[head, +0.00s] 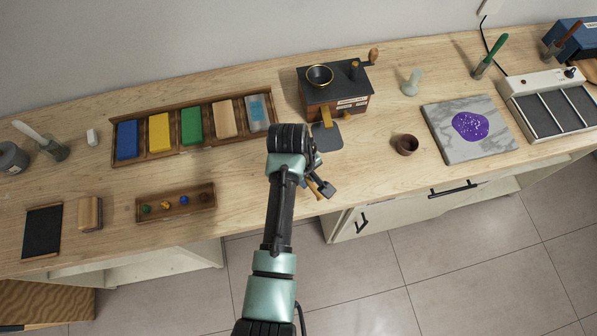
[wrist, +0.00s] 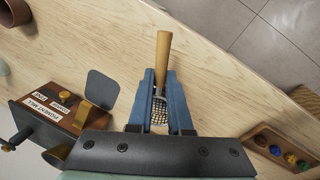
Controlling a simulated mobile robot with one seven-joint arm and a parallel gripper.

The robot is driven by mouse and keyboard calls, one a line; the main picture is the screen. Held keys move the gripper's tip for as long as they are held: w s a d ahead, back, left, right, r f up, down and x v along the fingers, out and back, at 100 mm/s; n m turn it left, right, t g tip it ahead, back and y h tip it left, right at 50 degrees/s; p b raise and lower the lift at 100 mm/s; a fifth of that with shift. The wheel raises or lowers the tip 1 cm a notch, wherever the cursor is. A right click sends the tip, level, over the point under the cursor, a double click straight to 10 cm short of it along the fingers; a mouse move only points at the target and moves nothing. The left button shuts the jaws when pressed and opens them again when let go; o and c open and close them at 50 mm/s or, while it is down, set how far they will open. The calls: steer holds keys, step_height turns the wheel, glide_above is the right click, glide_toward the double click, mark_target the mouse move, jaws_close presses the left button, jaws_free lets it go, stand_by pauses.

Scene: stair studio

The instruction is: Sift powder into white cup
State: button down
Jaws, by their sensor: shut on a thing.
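My gripper (head: 322,186) is over the front edge of the bench. In the wrist view, its blue fingers (wrist: 165,78) are closed around a small sieve with a wooden handle (wrist: 163,52). Its wire mesh (wrist: 159,112) shows between the fingers, partly hidden by them. I cannot tell whether the mesh holds powder. A purple patch (head: 469,125) with pale specks lies on a grey marble slab (head: 450,151) at the right.
A pigment mill (head: 335,94) with a grey plate (head: 326,137) stands behind the gripper. A tray (head: 114,150) of coloured blocks and a small rack (head: 207,207) of coloured balls are at the left. A pale muller (head: 411,82) stands right of the mill. Bench around the brown cup is clear.

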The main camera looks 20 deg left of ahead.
mark_target(307, 180)
steer(key=shift+r+p, duration=2.55)
steer(key=shift+f, duration=0.1)
steer(key=shift+s, duration=0.1)
